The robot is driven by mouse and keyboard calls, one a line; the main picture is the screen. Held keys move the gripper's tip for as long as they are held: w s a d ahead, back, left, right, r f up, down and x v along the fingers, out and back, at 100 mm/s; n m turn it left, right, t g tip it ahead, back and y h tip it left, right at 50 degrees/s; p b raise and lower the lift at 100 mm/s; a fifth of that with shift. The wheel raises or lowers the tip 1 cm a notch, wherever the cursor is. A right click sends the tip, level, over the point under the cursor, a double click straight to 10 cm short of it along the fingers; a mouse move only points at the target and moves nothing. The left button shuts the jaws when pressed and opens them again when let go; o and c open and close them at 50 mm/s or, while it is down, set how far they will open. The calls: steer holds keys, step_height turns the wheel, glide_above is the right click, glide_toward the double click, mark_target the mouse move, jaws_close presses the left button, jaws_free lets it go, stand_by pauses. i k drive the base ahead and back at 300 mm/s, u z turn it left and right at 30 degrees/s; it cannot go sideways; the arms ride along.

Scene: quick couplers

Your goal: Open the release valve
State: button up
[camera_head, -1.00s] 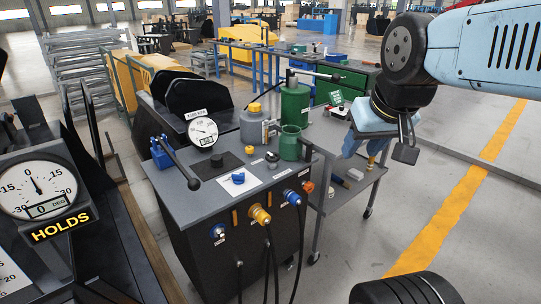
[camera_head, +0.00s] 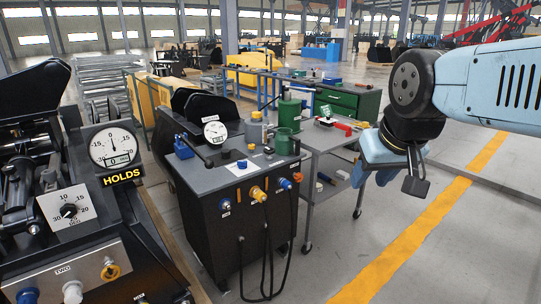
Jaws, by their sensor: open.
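I cannot tell for certain which part is the release valve. On the top of the black cart (camera_head: 232,232) a small blue knob (camera_head: 242,164) sits on a white label plate. A black lever (camera_head: 193,150) rises beside a blue block (camera_head: 183,147) at the cart's left edge, near a round white gauge (camera_head: 215,132). My gripper (camera_head: 386,168) is open and empty. It hangs at the right, over the floor, well apart from the cart.
A machine with a HOLDS gauge (camera_head: 113,147), a numbered dial (camera_head: 69,210) and front couplers fills the left. Hoses hang from couplers on the cart's front. The floor at right is clear.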

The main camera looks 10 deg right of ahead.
mark_target(269, 151)
steer(key=z, duration=0.25)
steer(key=i, duration=1.9)
steer(key=u, duration=0.6)
steer(key=k, duration=0.9)
steer(key=u, duration=0.15)
steer(key=i, duration=0.9)
steer(key=z, duration=0.05)
